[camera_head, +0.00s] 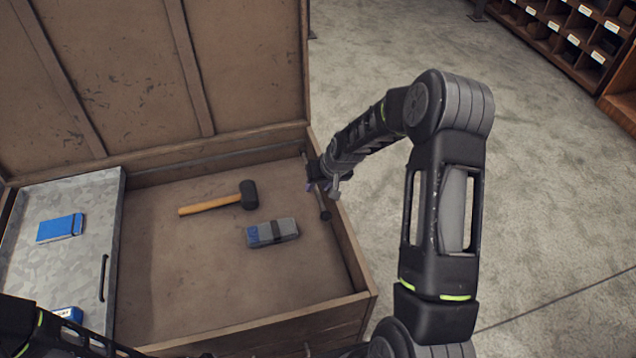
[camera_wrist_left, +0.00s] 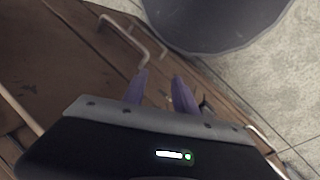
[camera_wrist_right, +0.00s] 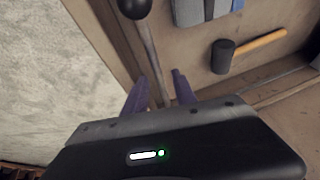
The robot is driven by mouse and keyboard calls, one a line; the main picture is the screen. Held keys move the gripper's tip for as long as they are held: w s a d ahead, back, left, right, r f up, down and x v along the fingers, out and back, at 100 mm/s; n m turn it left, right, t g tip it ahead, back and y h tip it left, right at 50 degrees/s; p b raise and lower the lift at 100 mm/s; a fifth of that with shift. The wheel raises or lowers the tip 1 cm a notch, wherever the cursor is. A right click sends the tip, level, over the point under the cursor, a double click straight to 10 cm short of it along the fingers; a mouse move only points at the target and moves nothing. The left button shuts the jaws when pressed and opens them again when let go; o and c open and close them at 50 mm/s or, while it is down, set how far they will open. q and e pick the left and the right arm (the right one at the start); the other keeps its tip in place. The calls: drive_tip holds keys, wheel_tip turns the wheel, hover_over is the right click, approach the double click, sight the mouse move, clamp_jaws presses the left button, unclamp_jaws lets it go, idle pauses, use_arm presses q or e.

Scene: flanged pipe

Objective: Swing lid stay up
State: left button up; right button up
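The lid stay is a thin metal rod (camera_head: 322,207) with a dark round knob, lying low along the inside of the chest's right wall. In the right wrist view the rod (camera_wrist_right: 150,50) runs between my right fingers, with its knob at the top. My right gripper (camera_head: 316,184) is at the middle of the rod; its fingers stand apart around it, and I see no clear grip. The lid (camera_head: 110,70) stands open at the back of the chest. My left gripper (camera_wrist_left: 160,78) is open and empty near wood and a bent metal handle (camera_wrist_left: 125,35).
Inside the chest (camera_head: 150,290) lie a mallet (camera_head: 205,205) and a grey block-like item (camera_head: 272,233). A metal tray panel (camera_head: 100,215) on the left bears a blue box (camera_head: 60,228). A grey bin (camera_wrist_left: 210,20) shows near my left gripper.

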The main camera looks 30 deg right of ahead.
drive_tip(key=shift+c, duration=0.3)
clamp_jaws()
idle(1.1)
